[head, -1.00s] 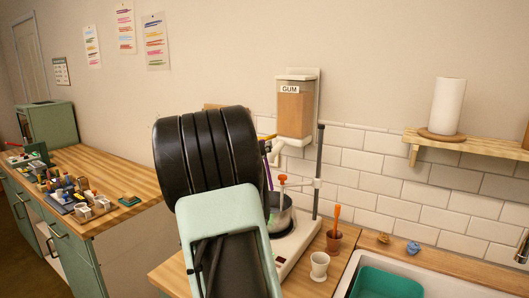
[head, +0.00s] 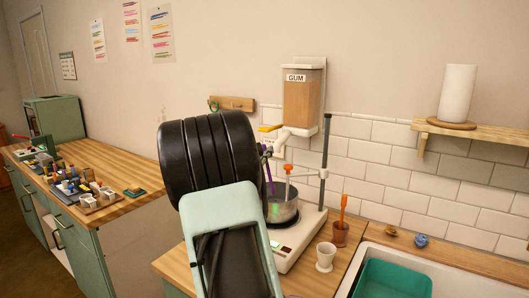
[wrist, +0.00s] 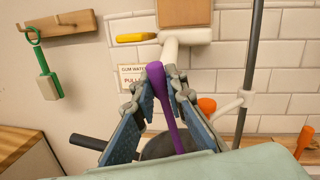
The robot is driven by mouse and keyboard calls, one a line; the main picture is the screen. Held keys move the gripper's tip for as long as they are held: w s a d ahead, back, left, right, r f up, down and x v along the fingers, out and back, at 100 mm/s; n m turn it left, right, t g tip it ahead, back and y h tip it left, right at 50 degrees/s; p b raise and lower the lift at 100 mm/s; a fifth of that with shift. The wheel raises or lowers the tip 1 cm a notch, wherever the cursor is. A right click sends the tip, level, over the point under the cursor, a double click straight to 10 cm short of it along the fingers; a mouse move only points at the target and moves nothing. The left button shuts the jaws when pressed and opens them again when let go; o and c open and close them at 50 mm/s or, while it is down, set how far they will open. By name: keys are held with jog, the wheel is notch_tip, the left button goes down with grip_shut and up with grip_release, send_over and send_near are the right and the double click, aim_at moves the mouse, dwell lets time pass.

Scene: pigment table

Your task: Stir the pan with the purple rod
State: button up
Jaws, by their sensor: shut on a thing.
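The purple rod (wrist: 167,108) stands nearly upright between the fingers of my gripper (wrist: 158,92) in the wrist view, and the gripper is shut on it. In the head view the rod (head: 268,177) shows beside my arm, its lower part reaching down to the pan opening. The steel pan (head: 286,212) sits on a white hot plate (head: 299,250); something green shows inside. In the wrist view the pan (wrist: 157,148) is dark and partly covered by my gripper. The rod's lower tip is hidden, so I cannot tell whether it touches the bottom.
An orange-topped probe (head: 289,171) hangs in the pan from a stand pole (head: 326,160). A gum dispenser (head: 303,95) with a yellow lever is above. A white cup (head: 325,257) and a brown pot (head: 341,234) stand right of the hot plate, near a sink (head: 450,277).

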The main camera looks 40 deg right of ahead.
aim_at(269, 171)
jog(key=shift+s+d+f+b, duration=0.15)
jog(key=shift+f+b, duration=0.8)
jog(key=shift+f, duration=0.15)
jog(key=shift+s+d+f+b, duration=0.2)
jog(key=shift+f+b, duration=0.8)
jog(key=shift+f, duration=0.1)
jog(key=shift+s+d+f+b, duration=0.15)
jog(key=shift+f+b, duration=0.8)
jog(key=shift+f, duration=0.15)
